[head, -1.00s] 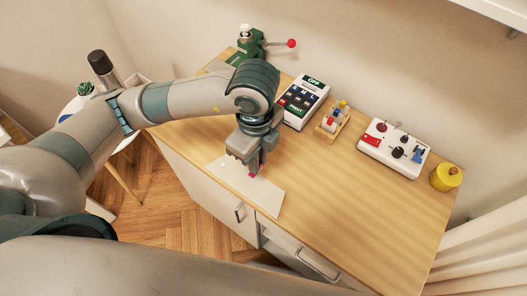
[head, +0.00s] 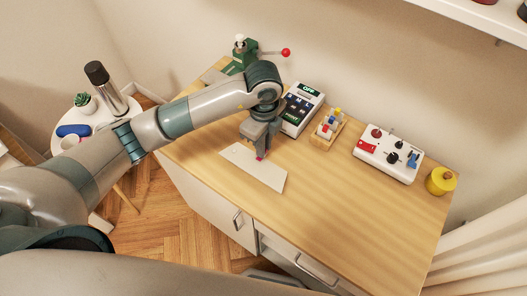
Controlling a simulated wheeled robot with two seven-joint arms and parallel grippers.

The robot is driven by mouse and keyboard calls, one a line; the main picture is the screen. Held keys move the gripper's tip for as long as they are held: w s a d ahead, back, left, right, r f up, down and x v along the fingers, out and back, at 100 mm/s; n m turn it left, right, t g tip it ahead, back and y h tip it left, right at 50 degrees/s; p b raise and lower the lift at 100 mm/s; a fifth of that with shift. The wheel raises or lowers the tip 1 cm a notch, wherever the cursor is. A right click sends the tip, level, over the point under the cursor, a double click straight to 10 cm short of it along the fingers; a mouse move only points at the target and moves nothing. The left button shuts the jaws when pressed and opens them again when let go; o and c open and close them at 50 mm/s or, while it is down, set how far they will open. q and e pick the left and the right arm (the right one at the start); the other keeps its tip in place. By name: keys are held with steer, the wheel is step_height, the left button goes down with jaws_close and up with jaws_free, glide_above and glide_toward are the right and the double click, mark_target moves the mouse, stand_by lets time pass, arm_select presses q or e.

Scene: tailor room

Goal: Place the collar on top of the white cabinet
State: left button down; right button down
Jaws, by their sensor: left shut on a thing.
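The collar appears to be the flat, pale, four-sided piece (head: 250,170) over the front left part of the worktop. My left gripper (head: 261,157) points down at its back edge, shut, with a small magenta bit showing at the fingertips. The grip itself is partly hidden by the fingers. I cannot tell whether the collar touches the worktop or hangs just above it. The white cabinet (head: 206,203) has a light wooden top, white doors and metal handles. My right gripper is not in view.
A green press with a red knob (head: 240,58), dark keypad device (head: 302,108), spool rack (head: 327,130), white control box (head: 388,153) and yellow pot (head: 441,181) line the back. The front right of the top is clear. A round side table (head: 85,110) stands left.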

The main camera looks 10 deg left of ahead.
mark_target(257, 160)
arm_select(q)
steer(key=shift+f, duration=0.15)
steer(key=shift+f+p, duration=0.35)
step_height(257, 160, down, 2)
steer(key=shift+p, duration=0.4)
steer(key=shift+f, duration=0.5)
steer(key=shift+f, duration=0.2)
steer(key=c, duration=1.7)
jaws_free()
steer(key=shift+r, duration=0.2)
